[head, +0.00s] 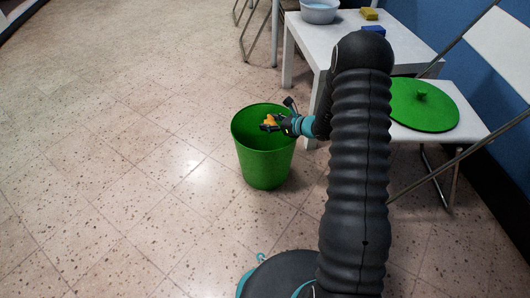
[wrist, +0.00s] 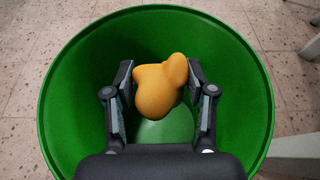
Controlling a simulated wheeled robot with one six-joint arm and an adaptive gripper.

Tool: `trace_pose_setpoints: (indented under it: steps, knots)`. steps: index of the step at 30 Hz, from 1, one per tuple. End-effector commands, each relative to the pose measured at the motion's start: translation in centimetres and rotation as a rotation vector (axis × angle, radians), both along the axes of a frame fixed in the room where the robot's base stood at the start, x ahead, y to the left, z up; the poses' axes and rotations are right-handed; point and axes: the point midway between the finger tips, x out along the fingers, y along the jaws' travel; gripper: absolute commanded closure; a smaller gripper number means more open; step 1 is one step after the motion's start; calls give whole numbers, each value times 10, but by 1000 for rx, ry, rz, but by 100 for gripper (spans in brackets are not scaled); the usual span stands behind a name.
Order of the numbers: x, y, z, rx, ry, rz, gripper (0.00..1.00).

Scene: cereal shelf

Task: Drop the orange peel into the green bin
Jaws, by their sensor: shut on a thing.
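The green bin (head: 265,165) stands upright on the floor with its top open. In the wrist view the bin's green inner wall (wrist: 72,95) surrounds my gripper and the orange peel. My gripper (head: 267,124) is over the bin's mouth. In the wrist view my gripper (wrist: 158,92) has a finger on each side of the orange peel (wrist: 157,90) and is shut on it. The peel is a lumpy yellow-orange piece, seen above the bin's bottom (wrist: 165,130). In the head view the peel (head: 270,119) is small and partly hidden by the gripper.
A white table (head: 405,45) behind the bin holds a pale bowl (head: 320,10), a yellow block (head: 369,14) and a blue block (head: 374,30). A green lid (head: 424,106) lies on a white chair seat (head: 465,122) at right. The tiled floor left of the bin is clear.

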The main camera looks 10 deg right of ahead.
Motion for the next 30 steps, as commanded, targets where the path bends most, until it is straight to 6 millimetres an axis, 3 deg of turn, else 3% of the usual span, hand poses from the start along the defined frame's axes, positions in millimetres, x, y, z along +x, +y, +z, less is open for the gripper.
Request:
trace_pose_setpoints:
  steps: [2, 3, 6, 19, 30]
  knots:
    - [0, 0, 0, 0, 0, 0, 74]
    - [0, 0, 0, 0, 0, 0, 35]
    - [0, 0, 1, 0, 0, 0, 16]
    - [-5, -6, 4, 0, 0, -1, 16]
    - [-49, -51, 30, 0, 0, -4, 16]
